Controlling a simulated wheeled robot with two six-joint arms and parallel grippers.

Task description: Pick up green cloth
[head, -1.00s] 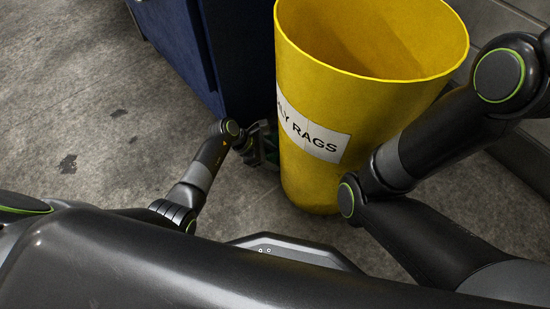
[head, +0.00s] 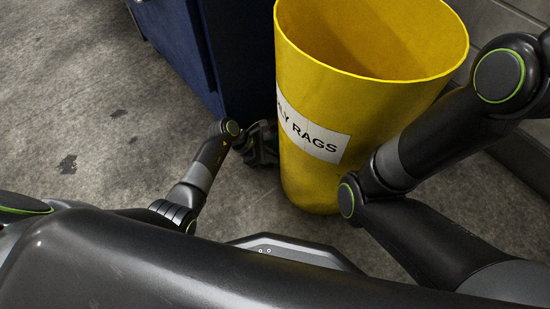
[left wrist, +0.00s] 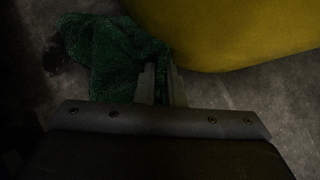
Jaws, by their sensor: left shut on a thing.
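The green cloth (left wrist: 105,52) lies crumpled at the upper left of the left wrist view, against the finger on that side. My left gripper (left wrist: 163,82) is shut on the cloth, with its two fingers close together. In the head view my left gripper (head: 265,152) is low, between the blue cabinet and the yellow bin, and the cloth can hardly be made out there. My right arm crosses the right side of the head view, but its gripper does not show.
A tall yellow bin (head: 300,75) with a white label, partly reading "RAGS", stands just right of my left gripper. A dark blue cabinet (head: 180,45) stands behind it. The concrete floor (head: 70,110) at left is clear.

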